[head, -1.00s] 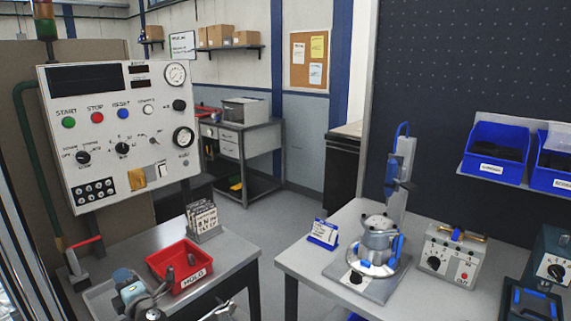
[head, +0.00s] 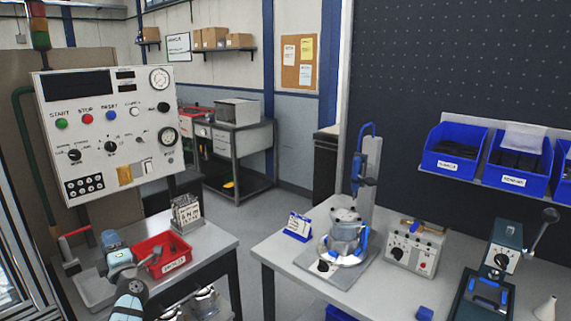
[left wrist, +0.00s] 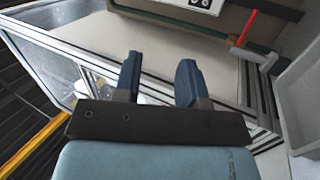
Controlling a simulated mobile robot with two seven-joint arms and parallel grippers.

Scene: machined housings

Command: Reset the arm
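My left arm comes in from the bottom left of the head view, with its gripper (head: 112,243) over the left-hand table, left of the red bin. In the left wrist view the same gripper (left wrist: 160,75) has its two dark blue fingers well apart, with nothing held between them. My right gripper is not clearly in either view.
The red bin (head: 162,256) stands on the left table. A red-handled lever (head: 72,236) is left of my gripper, below the control panel (head: 108,130). The right bench (head: 290,255) holds a housing fixture (head: 345,240), a control box (head: 415,248) and a press (head: 495,262).

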